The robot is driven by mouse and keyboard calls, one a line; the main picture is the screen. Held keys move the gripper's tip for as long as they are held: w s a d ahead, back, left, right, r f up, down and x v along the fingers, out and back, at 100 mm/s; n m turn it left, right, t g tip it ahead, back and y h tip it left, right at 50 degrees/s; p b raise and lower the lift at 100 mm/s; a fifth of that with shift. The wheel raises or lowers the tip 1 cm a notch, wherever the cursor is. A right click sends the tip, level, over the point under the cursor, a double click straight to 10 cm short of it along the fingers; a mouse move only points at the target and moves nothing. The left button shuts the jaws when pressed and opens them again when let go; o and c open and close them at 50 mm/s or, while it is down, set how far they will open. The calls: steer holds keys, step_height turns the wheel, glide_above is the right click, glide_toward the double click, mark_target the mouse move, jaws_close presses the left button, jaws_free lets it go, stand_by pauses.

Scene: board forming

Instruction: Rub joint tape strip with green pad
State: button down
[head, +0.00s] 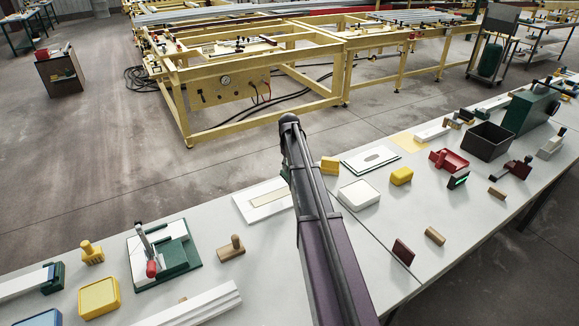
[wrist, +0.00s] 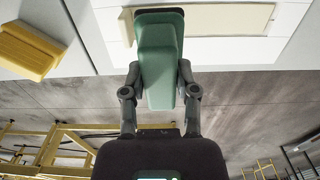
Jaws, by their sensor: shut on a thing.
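The joint tape strip (head: 268,191) is a thin cream band on a white board (head: 244,207) near the table's far edge; my arm hides its right part. In the wrist view, the strip (wrist: 228,18) runs sideways along the white board (wrist: 235,50). My gripper (wrist: 159,75) is shut on the green pad (wrist: 158,50), with a finger on each side. The pad's dark far end overlaps the strip's left end in that view; I cannot tell whether they touch. In the head view, my arm hides the gripper and most of the pad.
A yellow block (head: 330,165) stands to the right of the board, and a white block (head: 359,194) lies nearer. A green toggle-clamp fixture (head: 180,250) and a wooden-handled stamp (head: 231,249) are on the left. Yellow frame tables (head: 255,85) stand beyond an open floor strip.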

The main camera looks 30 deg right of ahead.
steer(key=shift+r, duration=0.1)
steer(key=shift+r+p, duration=1.45)
steer(key=shift+p, duration=0.1)
